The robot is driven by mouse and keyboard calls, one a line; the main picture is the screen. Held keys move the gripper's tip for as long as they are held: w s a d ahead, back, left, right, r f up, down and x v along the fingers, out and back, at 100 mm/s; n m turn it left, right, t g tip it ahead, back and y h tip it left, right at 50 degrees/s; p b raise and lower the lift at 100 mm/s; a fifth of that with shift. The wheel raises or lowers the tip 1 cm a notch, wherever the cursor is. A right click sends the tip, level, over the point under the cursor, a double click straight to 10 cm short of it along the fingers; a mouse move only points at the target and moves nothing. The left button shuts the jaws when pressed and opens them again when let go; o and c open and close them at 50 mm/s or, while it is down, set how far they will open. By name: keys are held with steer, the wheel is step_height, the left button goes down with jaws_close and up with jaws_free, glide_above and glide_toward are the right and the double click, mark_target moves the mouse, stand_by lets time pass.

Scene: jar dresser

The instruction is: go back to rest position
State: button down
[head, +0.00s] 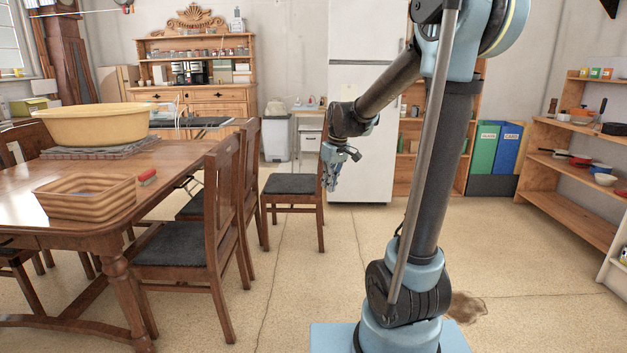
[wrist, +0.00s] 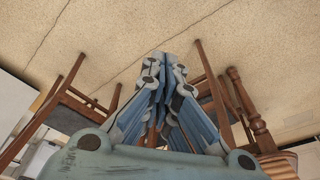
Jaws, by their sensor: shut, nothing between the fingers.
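My gripper (head: 331,180) hangs in the air to the right of the dining chairs in the head view, pointing down, in front of the white fridge (head: 365,120). In the wrist view my gripper (wrist: 163,58) has its fingers together with nothing between them. The wooden dresser (head: 200,75) with several jars on its shelf stands at the back wall, apart from my gripper.
A wooden table (head: 95,170) at the left carries a yellow basin (head: 85,125) and a striped basket (head: 85,200). A near chair (head: 215,240) and a further chair (head: 292,185) stand beside it. Shelves (head: 575,205) line the right.

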steer(key=s+d+f+m, duration=0.2)
steer(key=s+d+f, duration=0.1)
steer(key=s, duration=0.6)
steer(key=s+d+f+m+h, duration=0.1)
steer(key=s+d+f+m, duration=0.2)
steer(key=s+d, duration=0.3)
steer(key=s+d+f+m, duration=0.2)
steer(key=s+d+f, duration=0.2)
steer(key=s, duration=0.9)
steer(key=shift+s+d+h, duration=0.3)
steer(key=shift+s, duration=0.1)
